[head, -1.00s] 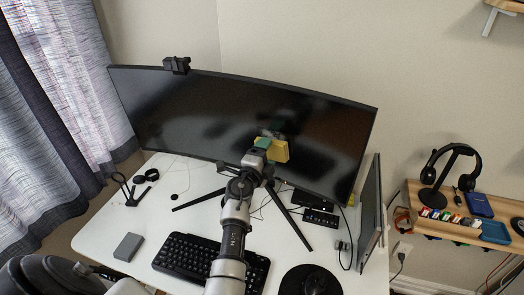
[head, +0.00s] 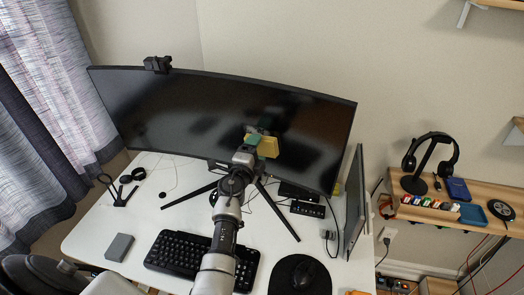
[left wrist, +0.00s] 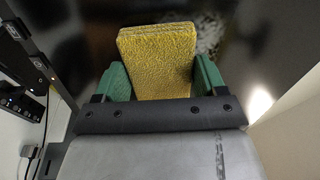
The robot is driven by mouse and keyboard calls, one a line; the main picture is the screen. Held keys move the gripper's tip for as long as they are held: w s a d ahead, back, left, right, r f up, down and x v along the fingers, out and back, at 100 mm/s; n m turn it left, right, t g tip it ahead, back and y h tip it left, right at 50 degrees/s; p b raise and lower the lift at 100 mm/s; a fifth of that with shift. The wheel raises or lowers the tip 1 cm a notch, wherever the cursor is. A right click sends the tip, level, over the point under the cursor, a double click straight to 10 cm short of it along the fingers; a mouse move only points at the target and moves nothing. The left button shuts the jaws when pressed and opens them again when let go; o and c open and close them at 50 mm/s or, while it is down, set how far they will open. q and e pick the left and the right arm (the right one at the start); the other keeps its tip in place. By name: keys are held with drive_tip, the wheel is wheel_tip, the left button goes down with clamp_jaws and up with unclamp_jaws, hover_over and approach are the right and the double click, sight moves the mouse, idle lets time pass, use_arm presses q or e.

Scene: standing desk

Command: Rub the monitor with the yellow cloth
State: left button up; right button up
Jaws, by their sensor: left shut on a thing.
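The wide curved monitor (head: 200,112) stands on the white desk, its dark screen facing me. My left gripper (head: 261,143) is in front of the right half of the screen. It is shut on the yellow cloth (head: 270,147), a folded pad. In the left wrist view the cloth (left wrist: 158,62) sticks out beyond the green fingertips (left wrist: 160,82) toward the dark screen. I cannot tell whether the cloth touches the screen. My right gripper is not in view.
A keyboard (head: 187,254), a mouse (head: 302,276) on a round black pad and a grey box (head: 119,247) lie on the desk (head: 90,234). A second, edge-on screen (head: 356,205) stands at the right. A wooden shelf (head: 433,213) holds headphones (head: 431,160).

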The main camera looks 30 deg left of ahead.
sight(264, 145)
use_arm(q)
drive_tip(key=a+p, duration=0.1)
drive_tip(key=a, duration=0.1)
drive_tip(key=a+r+p, duration=0.1)
drive_tip(key=a, duration=0.1)
drive_tip(key=a+r, duration=0.1)
drive_tip(key=a, duration=0.1)
drive_tip(key=shift+s+r+p, duration=0.2)
drive_tip(key=shift+s+p, duration=0.2)
drive_tip(key=shift+w+d+f+p, duration=0.1)
drive_tip(key=shift+w+d+p, duration=0.1)
drive_tip(key=shift+d, duration=1.2)
drive_tip(key=shift+w+d+f+p, duration=0.1)
drive_tip(key=shift+d+p, duration=0.1)
drive_tip(key=shift+d, duration=1.15)
drive_tip(key=shift+w+d+p, duration=0.1)
drive_tip(key=shift+d+p, duration=0.1)
drive_tip(key=shift+d, duration=1.3)
drive_tip(key=shift+s+a+r, duration=0.1)
drive_tip(key=shift+s+a, duration=0.1)
drive_tip(key=shift+a, duration=1.9)
drive_tip(key=shift+s+a, duration=0.15)
drive_tip(key=shift+a, duration=1.95)
